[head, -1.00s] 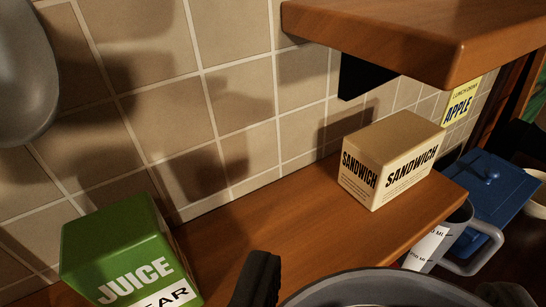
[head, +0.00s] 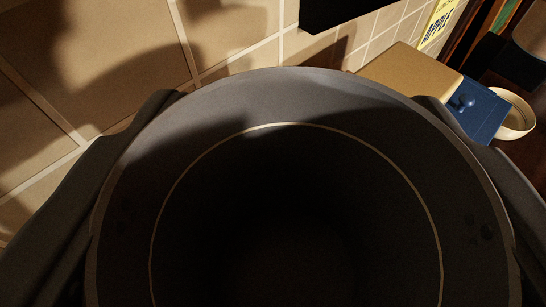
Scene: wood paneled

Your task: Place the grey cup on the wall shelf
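The grey cup (head: 300,92) fills most of the view, very close, with its dark open mouth facing the camera. A thin light ring runs around its inside. My gripper (head: 295,98) has one dark finger along the cup's left side and the other along its right side, and it is shut on the cup. The cup's base is hidden. No shelf board shows clearly: the cup covers the area below the tiled wall, and the upper board is out of frame. A black piece (head: 345,12) that hung under the upper board shows at the top.
A tan box (head: 410,72) stands just beyond the cup's rim at upper right. Behind it are a yellow apple label (head: 438,25), a blue flat object (head: 475,108) and a cream bowl (head: 518,115). The tiled wall (head: 110,60) is behind and to the left.

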